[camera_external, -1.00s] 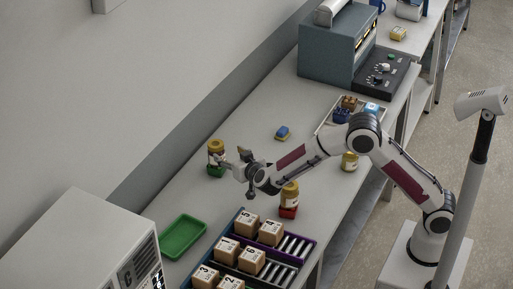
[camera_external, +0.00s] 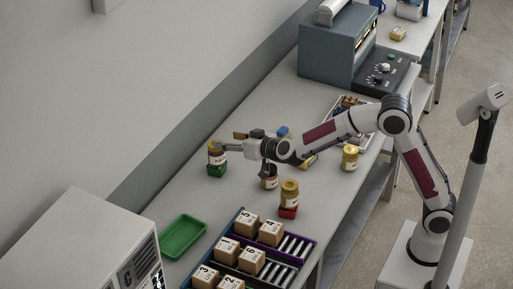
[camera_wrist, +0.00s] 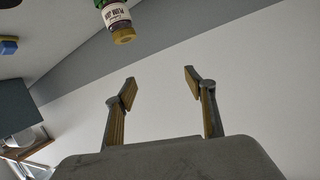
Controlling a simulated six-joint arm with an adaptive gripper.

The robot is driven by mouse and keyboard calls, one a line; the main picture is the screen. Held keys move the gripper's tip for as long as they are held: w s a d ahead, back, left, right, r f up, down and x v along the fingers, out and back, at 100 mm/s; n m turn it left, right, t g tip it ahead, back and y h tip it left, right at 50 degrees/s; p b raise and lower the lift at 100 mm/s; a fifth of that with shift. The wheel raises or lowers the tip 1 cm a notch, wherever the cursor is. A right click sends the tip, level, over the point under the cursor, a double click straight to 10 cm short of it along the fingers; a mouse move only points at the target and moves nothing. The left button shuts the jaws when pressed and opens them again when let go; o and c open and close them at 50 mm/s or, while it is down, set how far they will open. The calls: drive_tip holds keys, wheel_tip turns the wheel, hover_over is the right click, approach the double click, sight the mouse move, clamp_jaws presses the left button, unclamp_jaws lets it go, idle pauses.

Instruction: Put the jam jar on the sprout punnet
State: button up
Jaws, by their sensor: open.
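A jam jar (camera_external: 216,153) with a yellow lid and pale label stands upright on a small green block (camera_external: 217,171), which looks like the sprout punnet. In the wrist view the same jar (camera_wrist: 116,16) shows upside down at the top, its lid toward me, with the green punnet (camera_wrist: 103,2) at the frame edge. My gripper (camera_external: 232,141) is level, just right of the jar in the external view. Its fingers (camera_wrist: 160,78) are spread with nothing between them, and the jar is outside them. Whether a fingertip touches the jar is unclear in the external view.
Another jar (camera_external: 289,190) stands on a red block (camera_external: 288,212). More jars stand under my wrist (camera_external: 269,179) and farther right (camera_external: 349,157). A blue sponge-like piece (camera_external: 282,131) is behind my arm. A green tray (camera_external: 183,236) and numbered boxes (camera_external: 246,224) are in front.

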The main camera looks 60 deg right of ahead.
drive_tip(key=s+a+r+n+g+y, duration=0.1)
drive_tip(key=s+a+r+n+y, duration=0.2)
drive_tip(key=s, duration=0.7)
drive_tip(key=s+r+n+g+y, duration=0.1)
drive_tip(key=s+r+y, duration=0.3)
drive_tip(key=s, duration=0.6)
drive_tip(key=s+d+f+g+h, duration=0.1)
drive_tip(key=s+d+f+g, duration=0.1)
drive_tip(key=s, duration=0.7)
drive_tip(key=s+d+f+g+h, duration=0.1)
drive_tip(key=s+d+f+g, duration=0.1)
drive_tip(key=s, duration=0.8)
drive_tip(key=s+d+f+g+h, duration=0.1)
drive_tip(key=s+d+f, duration=0.3)
drive_tip(key=s, duration=0.6)
drive_tip(key=shift+s+d+f+n+g, duration=0.2)
drive_tip(key=shift+d+f+n+g, duration=0.2)
drive_tip(key=shift+g, duration=0.2)
